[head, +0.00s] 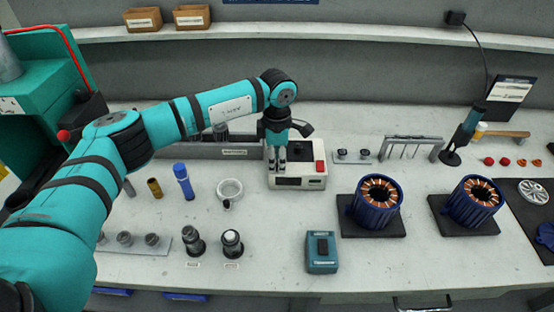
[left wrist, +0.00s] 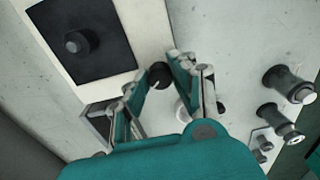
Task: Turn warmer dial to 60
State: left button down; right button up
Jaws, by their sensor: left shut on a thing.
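The warmer (head: 313,180) is a white box with a black top plate and a red block at its right. It stands at the middle of the bench, with a dark display on its front. In the left wrist view the warmer's body (left wrist: 143,28) shows with its black plate (left wrist: 95,30). The dial (left wrist: 160,75) is a small black knob between my left fingers. My left gripper (head: 277,168) comes down from above onto the front left of the warmer and is shut on the dial. The dial's setting cannot be read. My right gripper is not in view.
A teal box (head: 321,252) is in front. Two blue stators (head: 376,203) on black pads are to the right. Bare bench lies between them.

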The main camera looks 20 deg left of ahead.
aim_at(277, 162)
pick_arm(q)
jog(key=c, duration=1.1)
grip_release()
jog(key=shift+r, duration=0.15)
notch_tip(277, 162, up, 12)
jog(key=shift+f, duration=0.1)
